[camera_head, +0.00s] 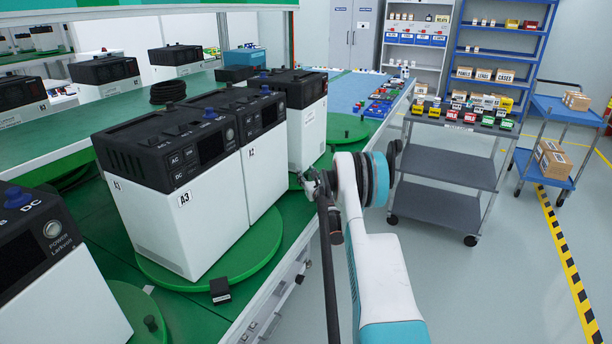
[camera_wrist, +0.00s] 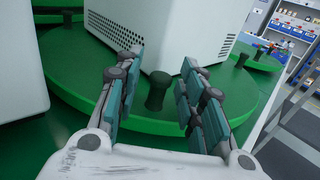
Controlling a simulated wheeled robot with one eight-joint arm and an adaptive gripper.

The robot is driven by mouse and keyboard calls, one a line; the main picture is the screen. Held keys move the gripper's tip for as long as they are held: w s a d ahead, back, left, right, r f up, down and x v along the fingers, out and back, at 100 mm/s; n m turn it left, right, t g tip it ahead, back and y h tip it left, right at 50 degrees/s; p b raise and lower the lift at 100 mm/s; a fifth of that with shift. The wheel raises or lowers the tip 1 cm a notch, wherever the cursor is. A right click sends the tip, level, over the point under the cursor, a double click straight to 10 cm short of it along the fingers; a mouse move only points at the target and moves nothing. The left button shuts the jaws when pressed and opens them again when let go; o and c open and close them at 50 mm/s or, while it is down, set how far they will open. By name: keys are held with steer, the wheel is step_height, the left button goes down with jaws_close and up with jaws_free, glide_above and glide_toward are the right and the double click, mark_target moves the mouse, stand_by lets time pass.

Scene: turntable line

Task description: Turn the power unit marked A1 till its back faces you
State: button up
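In the wrist view my gripper (camera_wrist: 160,95) is open, with one finger on each side of a dark upright peg (camera_wrist: 156,91) on the rim of a green turntable (camera_wrist: 75,70). Neither finger visibly touches the peg. A white power unit (camera_wrist: 180,35) with vent slots stands on that turntable, one corner towards me. In the head view my gripper (camera_head: 312,182) is near the far white unit with a black top (camera_head: 306,120), whose marking I cannot read. Units marked A3 (camera_head: 165,225) and A2 (camera_head: 262,180) stand nearer, showing their control panels. No A1 marking is legible.
Another unit (camera_head: 60,295) stands at the near left on its own turntable (camera_head: 135,305). Another turntable (camera_wrist: 262,63) with a peg shows at the right of the wrist view. A grey cart (camera_head: 450,175) stands at the right, beyond clear floor.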

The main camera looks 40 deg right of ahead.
steer(key=v, duration=1.1)
steer(key=shift+s, duration=0.1)
steer(key=shift+d, duration=0.1)
